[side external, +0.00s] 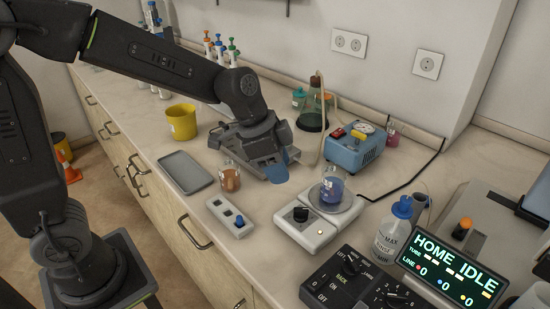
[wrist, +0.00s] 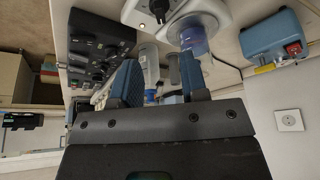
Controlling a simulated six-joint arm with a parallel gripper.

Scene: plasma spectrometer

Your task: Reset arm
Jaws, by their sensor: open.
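My gripper (side external: 283,166) is above the counter in the side view, between the beaker of brown liquid (side external: 230,179) and the stirrer plate with a beaker of blue liquid (side external: 331,186). In the wrist view its two blue-padded fingers (wrist: 160,84) stand apart with nothing held between them. The beaker of blue liquid also shows in the wrist view (wrist: 194,40), beyond the fingers. My arm reaches in from the upper left in the side view.
A small rocker-switch box (side external: 231,217), a grey tray (side external: 185,172) and a yellow cup (side external: 182,122) stand nearby. A blue pump (side external: 354,148), flask (side external: 313,112), wash bottle (side external: 393,232), black control box (side external: 350,280) and display reading "HOME IDLE" (side external: 453,268) crowd the right.

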